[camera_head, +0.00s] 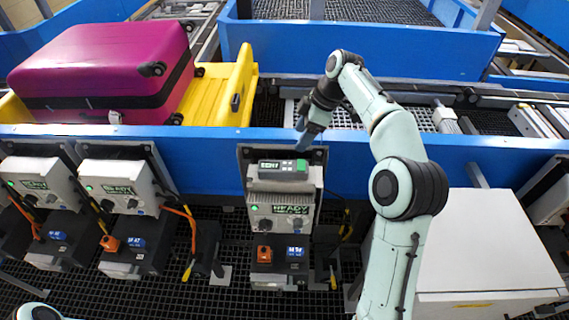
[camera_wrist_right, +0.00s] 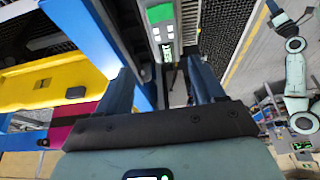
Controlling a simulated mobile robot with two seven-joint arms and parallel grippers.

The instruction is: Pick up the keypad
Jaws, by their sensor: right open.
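The keypad (camera_head: 283,170) is a small dark grey and green handheld unit with a lit display. It lies across the top of the middle READY control box (camera_head: 283,207), on the near side of the blue conveyor wall. My right gripper (camera_head: 305,137) is above and just behind the keypad, pointing down, apart from it. In the right wrist view, its two blue fingers (camera_wrist_right: 163,78) are spread with nothing held between them. A grey unit with a green screen (camera_wrist_right: 162,28) shows beyond the fingertips; I cannot tell if it is the keypad. My left gripper is not in view.
A magenta suitcase (camera_head: 105,65) lies in a yellow tray (camera_head: 222,95) on the conveyor. The blue wall (camera_head: 400,160) runs behind the control boxes. More READY boxes (camera_head: 115,187) stand at left. A white cabinet (camera_head: 485,245) stands at right, beside my right arm.

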